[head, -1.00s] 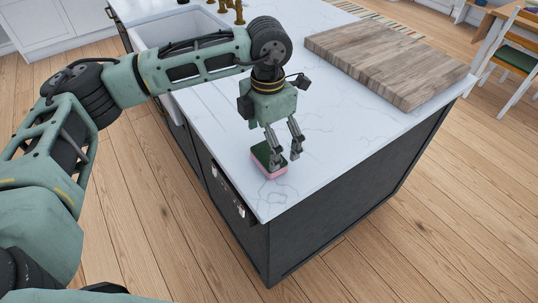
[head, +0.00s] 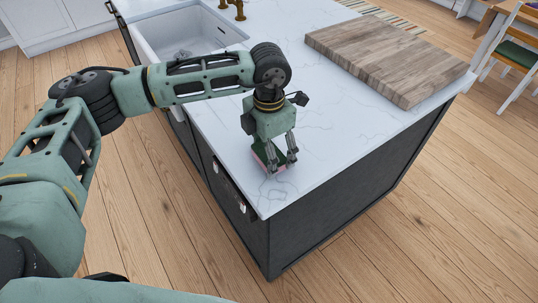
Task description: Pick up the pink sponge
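The pink sponge (head: 261,158) has a dark green top and lies near the front corner of the white counter. My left gripper (head: 282,165) points down right over it in the head view. Its two fingers are spread apart, one at the middle of the sponge and one at its right side. The fingers and palm hide much of the sponge. I cannot tell whether the fingers touch it. My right gripper is not in view.
The marble-patterned counter (head: 340,140) has a wooden cutting board (head: 390,55) at the back right. A white sink (head: 185,38) with a brass faucet (head: 235,8) is at the back left. The counter's front edges are close to the sponge. The middle of the counter is clear.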

